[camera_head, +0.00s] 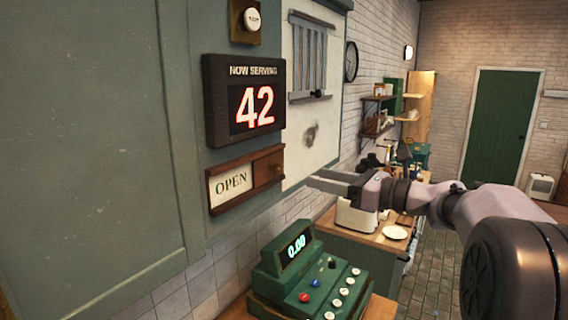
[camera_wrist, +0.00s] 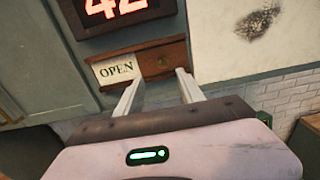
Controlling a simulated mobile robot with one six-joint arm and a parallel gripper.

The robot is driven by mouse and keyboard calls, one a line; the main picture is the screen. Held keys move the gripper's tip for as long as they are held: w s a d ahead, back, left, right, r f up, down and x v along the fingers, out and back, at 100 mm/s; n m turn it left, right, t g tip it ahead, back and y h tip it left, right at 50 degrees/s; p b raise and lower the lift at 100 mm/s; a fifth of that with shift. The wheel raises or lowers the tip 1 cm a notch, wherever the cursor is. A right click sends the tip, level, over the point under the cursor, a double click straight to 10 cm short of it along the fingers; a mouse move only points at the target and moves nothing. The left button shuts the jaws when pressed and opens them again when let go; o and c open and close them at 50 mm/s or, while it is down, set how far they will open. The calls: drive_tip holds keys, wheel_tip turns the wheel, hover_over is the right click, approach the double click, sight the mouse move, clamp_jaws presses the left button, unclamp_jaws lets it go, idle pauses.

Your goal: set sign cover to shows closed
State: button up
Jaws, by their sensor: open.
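The sign (camera_head: 230,184) is a wooden frame on the green wall panel, with a white plate reading OPEN on its left half. Its brown sliding cover (camera_head: 268,169) with a small round knob sits over the right half. In the wrist view the OPEN plate (camera_wrist: 117,68) and the cover (camera_wrist: 162,60) show just beyond my fingertips. My gripper (camera_head: 314,180) is open and empty, to the right of the sign in the head view.
A NOW SERVING display (camera_head: 245,100) showing 42 hangs just above the sign. A green cash register (camera_head: 308,275) stands on the counter below. A shuttered panel (camera_head: 312,55) is on the wall at upper right. Open room lies right of the counter.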

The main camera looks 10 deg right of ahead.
sight(280, 169)
drive_tip(key=p+x, duration=0.1)
drive_tip(key=x, duration=0.8)
drive_tip(key=shift+w+a, duration=0.1)
drive_tip(key=shift+w, duration=0.2)
drive_tip(key=shift+w+a+f, duration=0.1)
drive_tip(key=shift+w+a, duration=0.1)
drive_tip(key=shift+w, duration=0.25)
drive_tip(key=shift+s, duration=0.1)
clamp_jaws()
